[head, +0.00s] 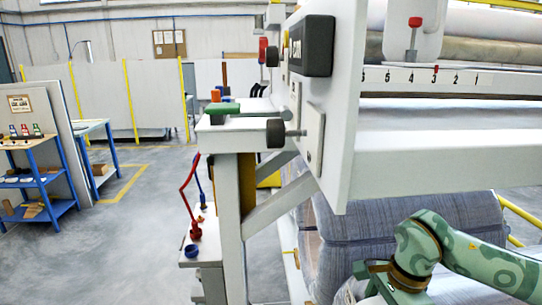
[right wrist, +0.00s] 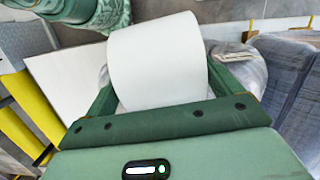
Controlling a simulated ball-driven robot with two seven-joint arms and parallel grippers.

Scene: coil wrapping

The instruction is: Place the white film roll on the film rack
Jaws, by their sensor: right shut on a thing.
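The white film roll (right wrist: 152,62) shows in the right wrist view, between the two green fingers of my right gripper (right wrist: 163,72). The gripper is shut on the roll and holds it across its width. In the head view my right gripper (head: 385,282) is at the bottom right, low in front of a grey wrapped coil; the roll cannot be made out clearly there. A large white machine frame (head: 430,160) with rollers and a numbered scale fills the right side. I cannot tell which part is the film rack. My left gripper is not in view.
The grey wrapped coil (head: 375,235) lies under the machine frame. A blue shelf cart (head: 38,180) stands at the far left. The floor between (head: 130,240) is clear.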

